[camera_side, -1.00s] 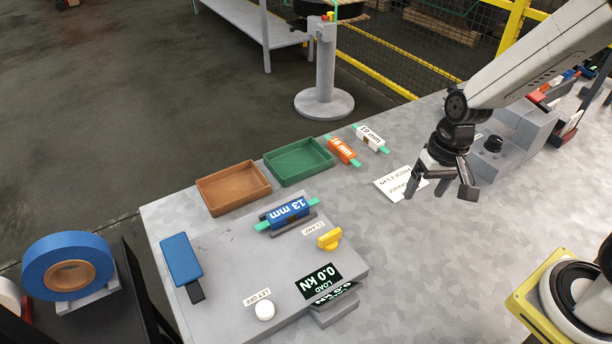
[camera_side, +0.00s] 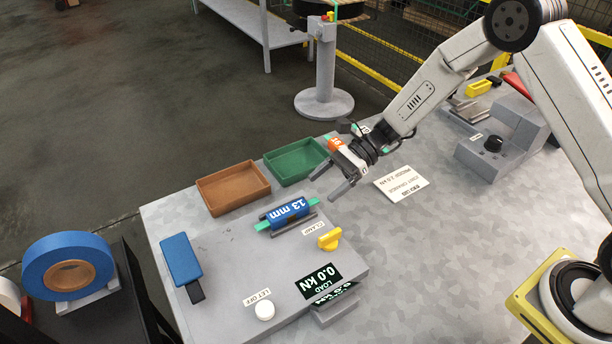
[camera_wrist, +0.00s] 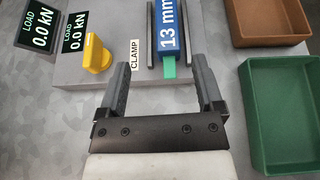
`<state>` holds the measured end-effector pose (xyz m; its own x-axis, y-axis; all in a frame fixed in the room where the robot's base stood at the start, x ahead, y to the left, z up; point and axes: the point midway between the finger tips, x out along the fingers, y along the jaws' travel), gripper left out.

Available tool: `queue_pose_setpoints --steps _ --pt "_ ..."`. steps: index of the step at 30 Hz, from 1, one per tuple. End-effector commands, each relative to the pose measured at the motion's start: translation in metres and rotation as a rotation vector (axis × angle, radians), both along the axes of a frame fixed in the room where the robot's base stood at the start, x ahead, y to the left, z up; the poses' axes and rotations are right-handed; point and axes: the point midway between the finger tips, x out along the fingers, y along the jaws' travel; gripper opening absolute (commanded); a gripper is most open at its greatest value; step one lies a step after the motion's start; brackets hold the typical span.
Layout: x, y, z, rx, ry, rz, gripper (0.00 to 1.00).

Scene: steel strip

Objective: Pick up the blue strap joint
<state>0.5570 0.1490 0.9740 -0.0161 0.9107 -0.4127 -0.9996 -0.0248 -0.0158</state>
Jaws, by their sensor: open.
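The blue strap joint (camera_side: 289,212), marked 13 mm, lies in a slot between dark rails on the grey test bench, with green strap ends showing at both sides. In the wrist view the blue joint (camera_wrist: 168,28) is at the top centre, ahead of the fingers, with one green end pointing toward my gripper. My gripper (camera_side: 334,185) is open and empty, above and to the right of the joint in the side view. The wrist view shows its two fingers (camera_wrist: 161,85) spread apart, with the joint beyond their tips.
A brown tray (camera_side: 233,187) and a green tray (camera_side: 296,161) stand behind the bench. A yellow clamp knob (camera_side: 329,239) sits close to the joint. The load display (camera_side: 319,281) reads 0.0 kN.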

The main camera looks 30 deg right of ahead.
Motion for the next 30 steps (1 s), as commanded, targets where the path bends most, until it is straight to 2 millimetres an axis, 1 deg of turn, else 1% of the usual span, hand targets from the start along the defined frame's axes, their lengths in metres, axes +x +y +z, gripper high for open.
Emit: queue_pose_setpoints --steps 3,9,18,26,30 --pt "0.005 0.002 -0.001 0.031 0.016 -0.023 0.85" --pt "0.006 0.004 -0.001 0.035 0.018 -0.026 0.85" --pt "0.006 0.024 -0.01 0.033 0.017 -0.024 0.85" --pt "0.006 0.027 -0.011 0.033 0.017 -0.024 0.85" --pt "0.006 0.035 -0.015 0.033 0.017 -0.022 0.85"
